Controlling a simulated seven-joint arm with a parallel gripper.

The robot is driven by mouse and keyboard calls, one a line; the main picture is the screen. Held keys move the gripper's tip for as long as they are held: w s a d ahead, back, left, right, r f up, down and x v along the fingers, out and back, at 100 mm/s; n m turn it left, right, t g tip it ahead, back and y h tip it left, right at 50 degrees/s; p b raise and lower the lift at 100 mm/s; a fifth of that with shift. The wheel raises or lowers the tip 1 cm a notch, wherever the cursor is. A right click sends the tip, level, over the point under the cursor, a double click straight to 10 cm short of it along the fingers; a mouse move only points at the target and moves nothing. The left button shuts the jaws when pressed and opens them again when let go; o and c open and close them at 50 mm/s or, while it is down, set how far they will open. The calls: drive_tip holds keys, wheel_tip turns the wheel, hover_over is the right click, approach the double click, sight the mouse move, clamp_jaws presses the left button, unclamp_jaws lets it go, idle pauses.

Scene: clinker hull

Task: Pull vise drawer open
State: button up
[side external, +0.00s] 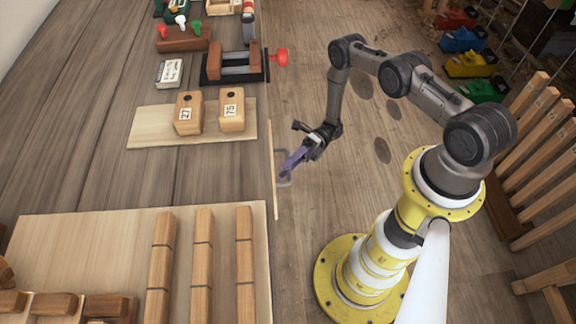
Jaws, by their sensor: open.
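The drawer shows as a thin light wooden front (272,198) along the right edge of the workbench, seen almost from above. A grey bar handle (287,183) sticks out from it to the right. My gripper (284,174) points down and left, with its purple fingers at the handle. It is open. The fingers overlap part of the handle in this view, and I cannot tell whether they touch it or straddle it. A vise (233,68) with a red handle (278,55) stands on the bench above the drawer in the picture.
Two wooden blocks marked 27 (188,113) and 75 (232,110) stand on a pale board (150,127). Another board (75,235) with rows of wooden blocks lies at lower left. Open floor (310,235) lies between bench and my base. Wooden posts (528,135) stand at right.

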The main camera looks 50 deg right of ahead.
clamp_jaws()
idle(1.4)
